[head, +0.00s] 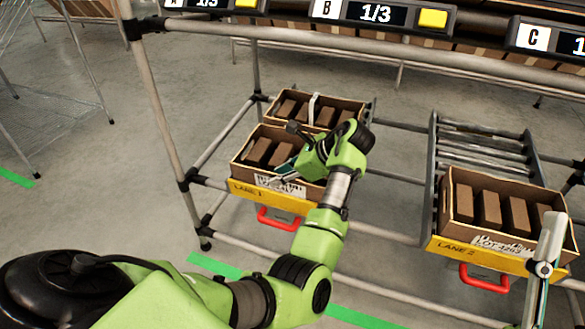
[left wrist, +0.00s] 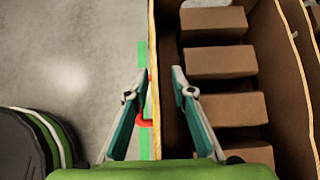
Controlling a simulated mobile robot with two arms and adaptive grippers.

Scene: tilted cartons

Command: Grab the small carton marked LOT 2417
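My left gripper (head: 287,174) is at the front open carton (head: 240,172) in lane 1, whose white front label is too small to read. In the left wrist view, the gripper (left wrist: 159,74) is open and empty. The carton's wall (left wrist: 155,130) runs between its fingers, one outside over the floor and one over the inside. Small brown cartons (left wrist: 222,62) lie in a row inside, right of the fingers. No LOT 2417 marking is readable. A pale jointed piece (head: 545,265), apparently part of my right gripper, shows at the right edge; its opening is unclear.
A second open carton (head: 360,103) with small cartons stands behind in lane 1. Another open carton (head: 447,205) stands in lane 2, at right. Grey rack tubes (head: 160,110) frame the lanes. Displays A, B (head: 375,14) and C run along the top. The lane between is empty.

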